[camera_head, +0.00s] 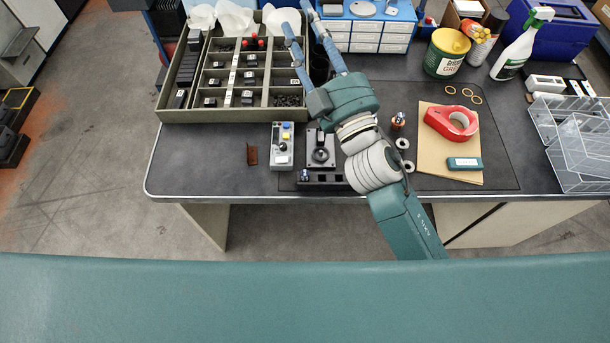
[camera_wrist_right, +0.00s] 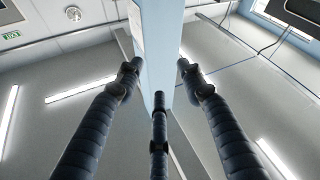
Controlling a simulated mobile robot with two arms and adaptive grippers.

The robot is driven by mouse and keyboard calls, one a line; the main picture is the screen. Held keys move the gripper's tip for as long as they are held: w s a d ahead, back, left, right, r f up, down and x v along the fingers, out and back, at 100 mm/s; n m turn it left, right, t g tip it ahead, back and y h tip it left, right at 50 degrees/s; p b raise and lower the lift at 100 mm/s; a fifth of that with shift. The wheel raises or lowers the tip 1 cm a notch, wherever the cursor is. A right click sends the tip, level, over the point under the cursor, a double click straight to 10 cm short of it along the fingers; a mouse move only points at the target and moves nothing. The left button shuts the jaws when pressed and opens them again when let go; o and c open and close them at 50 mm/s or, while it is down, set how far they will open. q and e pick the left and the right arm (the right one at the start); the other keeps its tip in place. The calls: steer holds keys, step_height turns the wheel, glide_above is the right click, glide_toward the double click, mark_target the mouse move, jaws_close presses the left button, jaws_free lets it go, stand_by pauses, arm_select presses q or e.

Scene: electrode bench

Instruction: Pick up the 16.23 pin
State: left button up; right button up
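The tray (camera_head: 161,116) at the back left has many compartments with small dark pieces and white labels. I cannot read any label, so I cannot tell which piece is the 16.23 pin. My right gripper (camera_head: 301,20) reaches over the tray's right edge from the front. Its fingers are spread, with nothing visible between them. In the right wrist view the same gripper (camera_wrist_right: 158,78) has its fingers apart and empty, against walls and ceiling lights. My right forearm hides part of the bench middle. My left gripper is not in view.
A control box (camera_head: 282,146) and a joystick unit (camera_head: 321,150) stand at the front. A red tape roll (camera_head: 450,123) lies on a brown board (camera_head: 430,176). A green tub (camera_head: 446,53), spray bottle (camera_head: 522,43) and clear bins (camera_head: 574,143) stand right.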

steer(key=s+a+r+n+g+y, duration=0.3)
steer(key=s+a+n+g+y, duration=0.25)
steer(key=a+n, duration=0.2)
steer(key=s+a+r+n+g+y, duration=0.3)
steer(key=s+a+n+g+y, duration=0.15)
steer(key=a+n+y, duration=0.3)
steer(key=s+a+f+n+g+h, duration=0.1)
steer(key=s+a+f+n+g, duration=0.25)
steer(key=a+n+g, duration=0.35)
steer(key=n+g+h, duration=0.3)
steer(key=h, duration=1.8)
glide_above(305, 173)
step_height(305, 173, down, 25)
step_height(305, 173, down, 5)
steer(key=shift+w+d+r+p, duration=0.1)
steer(key=shift+p, duration=0.55)
step_height(305, 173, down, 5)
steer(key=shift+r+p, duration=0.15)
steer(key=shift+p, duration=0.95)
steer(key=shift+f, duration=0.55)
jaws_close()
